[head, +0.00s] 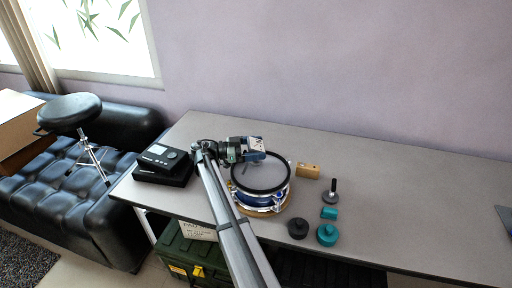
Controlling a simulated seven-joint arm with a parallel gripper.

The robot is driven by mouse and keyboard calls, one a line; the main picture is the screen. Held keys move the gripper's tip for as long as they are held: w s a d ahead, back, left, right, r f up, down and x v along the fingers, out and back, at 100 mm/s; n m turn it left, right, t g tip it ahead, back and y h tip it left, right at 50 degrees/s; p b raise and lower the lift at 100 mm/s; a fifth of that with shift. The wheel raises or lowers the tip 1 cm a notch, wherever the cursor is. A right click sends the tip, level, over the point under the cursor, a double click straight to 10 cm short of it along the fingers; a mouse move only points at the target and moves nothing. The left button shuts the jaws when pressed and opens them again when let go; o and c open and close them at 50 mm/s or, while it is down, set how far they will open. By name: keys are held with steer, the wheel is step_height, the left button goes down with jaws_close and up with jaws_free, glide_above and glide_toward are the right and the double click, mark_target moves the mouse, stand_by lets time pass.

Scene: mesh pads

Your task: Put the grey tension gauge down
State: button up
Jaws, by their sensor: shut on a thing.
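My gripper (247,162) is above the far part of a drum (265,176) with a blue shell, a black rim and a grey mesh head. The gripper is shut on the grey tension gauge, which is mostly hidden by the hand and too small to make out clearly. A small dark shape shows under the hand against the mesh. I cannot tell whether it touches the drum head.
Right of the drum are a wooden block (307,170), a black-handled tool (331,192), teal pieces (327,235) and a dark round piece (297,228). The table's right half is mostly clear.

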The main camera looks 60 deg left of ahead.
steer(key=o, duration=1.4)
steer(key=shift+c, duration=0.2)
steer(key=shift+r, duration=0.35)
steer(key=v, duration=1.2)
steer(key=shift+r, duration=0.15)
steer(key=shift+s, duration=0.1)
